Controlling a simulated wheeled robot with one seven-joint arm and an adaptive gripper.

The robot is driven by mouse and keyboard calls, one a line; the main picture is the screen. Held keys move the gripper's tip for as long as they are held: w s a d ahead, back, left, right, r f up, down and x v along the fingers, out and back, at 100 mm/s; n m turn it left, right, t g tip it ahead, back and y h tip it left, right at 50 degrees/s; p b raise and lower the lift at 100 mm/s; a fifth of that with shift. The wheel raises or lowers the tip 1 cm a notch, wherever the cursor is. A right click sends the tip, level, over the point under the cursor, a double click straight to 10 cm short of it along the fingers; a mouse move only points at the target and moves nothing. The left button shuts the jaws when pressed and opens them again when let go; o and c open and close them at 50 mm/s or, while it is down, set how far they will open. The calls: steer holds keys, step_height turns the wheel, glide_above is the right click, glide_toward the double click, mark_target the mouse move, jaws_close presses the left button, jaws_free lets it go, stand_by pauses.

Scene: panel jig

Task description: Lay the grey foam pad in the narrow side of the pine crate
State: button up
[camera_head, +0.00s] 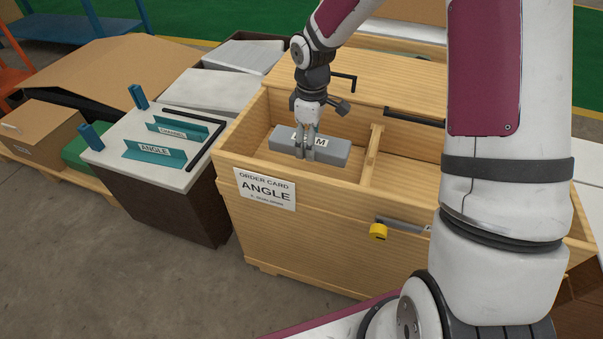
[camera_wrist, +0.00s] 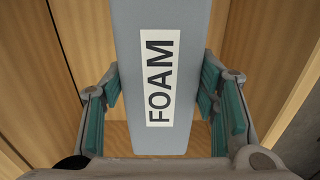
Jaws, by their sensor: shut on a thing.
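The grey foam pad (camera_head: 331,153), a long block with a white FOAM label, is inside the left, smaller-looking compartment of the pine crate (camera_head: 300,232). It lies roughly level, below the crate's rim. My gripper (camera_head: 306,156) points down and is shut across the middle of the pad. In the wrist view the pad (camera_wrist: 160,85) sits between both teal-padded fingers (camera_wrist: 160,108), with wooden walls on either side. I cannot tell whether the pad touches the crate floor. A wooden divider (camera_head: 372,155) stands to the right of the pad.
An order card (camera_head: 266,189) reading ANGLE is on the crate's front, near a yellow-tipped latch (camera_head: 378,231). The open lid (camera_head: 400,85) is behind. Left of the crate, a white-topped stand (camera_head: 150,150) holds teal pieces labelled ANGLE and CHANNEL and a black bar.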

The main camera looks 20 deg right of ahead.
step_height(320, 180, down, 10)
steer(key=b, duration=0.3)
steer(key=shift+d+f+b, duration=0.1)
steer(key=shift+d+b, duration=0.05)
steer(key=shift+b, duration=0.25)
steer(key=shift+f, duration=0.15)
steer(key=o, duration=1.1)
steer(key=shift+o, duration=0.2)
step_height(320, 180, up, 12)
steer(key=p, duration=0.4)
steer(key=shift+r, duration=0.2)
